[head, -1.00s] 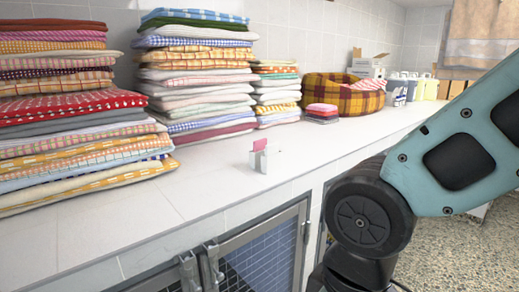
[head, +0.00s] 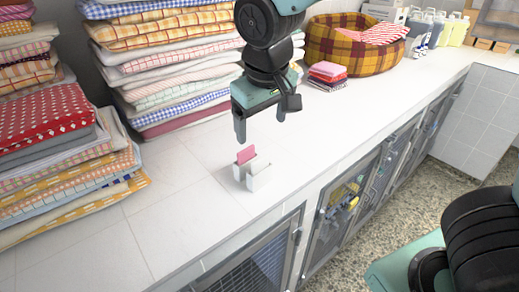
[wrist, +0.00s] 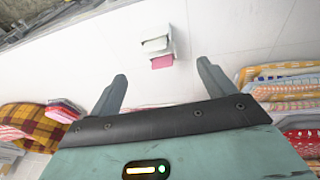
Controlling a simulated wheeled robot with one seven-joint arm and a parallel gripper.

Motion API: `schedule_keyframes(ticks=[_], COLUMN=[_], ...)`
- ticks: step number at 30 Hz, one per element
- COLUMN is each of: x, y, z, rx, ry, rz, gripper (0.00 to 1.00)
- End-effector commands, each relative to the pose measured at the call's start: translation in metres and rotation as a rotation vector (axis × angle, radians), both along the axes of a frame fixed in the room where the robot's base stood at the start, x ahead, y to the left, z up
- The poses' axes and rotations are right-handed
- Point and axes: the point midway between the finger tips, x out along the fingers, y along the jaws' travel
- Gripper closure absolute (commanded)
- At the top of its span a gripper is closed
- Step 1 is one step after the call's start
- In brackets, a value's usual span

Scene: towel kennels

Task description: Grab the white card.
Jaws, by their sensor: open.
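A small white holder (head: 239,173) stands on the white counter, with a pink card (head: 246,155) upright at its back. A white upright piece (head: 259,176), which looks like the white card, stands at its front right. I cannot clearly tell where the card ends and the holder begins. In the wrist view the white piece (wrist: 155,43) is beyond the pink card (wrist: 162,62), ahead of the fingertips. My gripper (head: 261,121) is open and empty, fingers pointing down, above and slightly behind the holder. It also shows in the wrist view (wrist: 162,72).
Tall stacks of folded towels (head: 165,60) stand left and behind my gripper, with another stack (head: 55,140) at far left. A plaid pet bed (head: 350,45) and small folded cloths (head: 327,72) are at the back right. The counter around the holder is clear.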

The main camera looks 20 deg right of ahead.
Motion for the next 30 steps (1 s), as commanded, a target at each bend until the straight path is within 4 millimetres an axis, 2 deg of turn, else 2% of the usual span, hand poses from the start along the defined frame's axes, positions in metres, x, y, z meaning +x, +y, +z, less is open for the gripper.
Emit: schedule_keyframes(ticks=[1,5,21,25,30], x=[0.006,0.015,0.041,0.045,0.047], y=[-0.002,-0.008,-0.016,-0.017,-0.017], z=[0.012,0.012,-0.082,-0.096,-0.103], rx=[-0.008,-0.018,-0.018,-0.018,-0.016], ry=[-0.011,-0.023,-0.021,-0.022,-0.024], rz=[-0.009,-0.026,-0.030,-0.028,-0.028], gripper=[0.18,0.18,0.18,0.18,0.18])
